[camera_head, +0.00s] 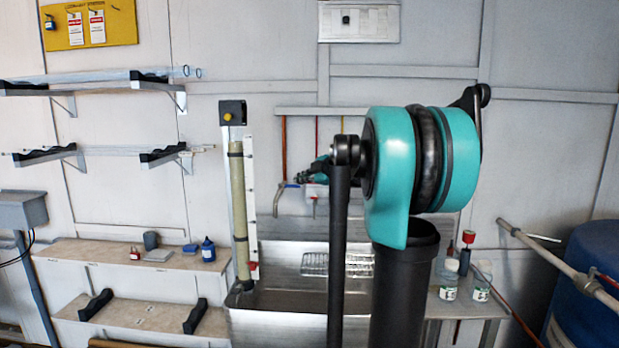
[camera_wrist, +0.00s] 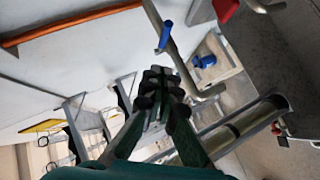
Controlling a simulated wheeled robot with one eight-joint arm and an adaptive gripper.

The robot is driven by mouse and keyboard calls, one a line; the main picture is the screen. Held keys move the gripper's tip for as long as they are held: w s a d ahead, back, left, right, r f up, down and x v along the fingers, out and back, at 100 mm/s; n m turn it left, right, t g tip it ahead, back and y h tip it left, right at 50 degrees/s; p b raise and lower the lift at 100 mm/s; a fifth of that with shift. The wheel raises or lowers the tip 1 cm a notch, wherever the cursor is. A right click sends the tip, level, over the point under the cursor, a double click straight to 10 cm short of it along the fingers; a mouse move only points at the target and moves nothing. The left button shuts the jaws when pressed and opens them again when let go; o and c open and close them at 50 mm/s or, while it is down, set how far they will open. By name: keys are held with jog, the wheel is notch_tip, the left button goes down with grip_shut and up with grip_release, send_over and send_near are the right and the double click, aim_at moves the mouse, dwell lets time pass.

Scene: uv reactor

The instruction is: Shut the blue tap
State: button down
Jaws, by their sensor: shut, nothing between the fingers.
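The blue tap's lever (camera_wrist: 166,35) shows in the wrist view, above my gripper in the picture. It lies at an angle beside a silver spout (camera_wrist: 181,62) that bends towards the right at its end. My gripper (camera_wrist: 163,84) is shut and empty, its fingertips apart from the lever. In the head view my gripper (camera_head: 318,168) is small and partly hidden behind my arm, close to the silver spout (camera_head: 279,194) over the sink. I cannot make out the lever clearly there.
A steel sink (camera_head: 290,300) lies below, with a tall tube (camera_head: 238,205) standing at its left. A red tap handle (camera_wrist: 226,9) is right of the blue lever in the wrist view. A blue bottle (camera_head: 208,250) stands on the left bench. Bottles (camera_head: 449,278) stand at right.

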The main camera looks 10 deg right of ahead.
aim_at(292, 186)
jog(key=w, duration=0.1)
jog(key=w+f, duration=0.2)
jog(key=w, duration=0.1)
jog(key=shift+f, duration=0.25)
jog(key=shift+w+d+f, duration=0.2)
jog(key=shift+w, duration=0.05)
jog(key=shift+w+d+f, duration=0.1)
jog(key=shift+w+d, duration=0.15)
jog(key=shift+w, duration=0.15)
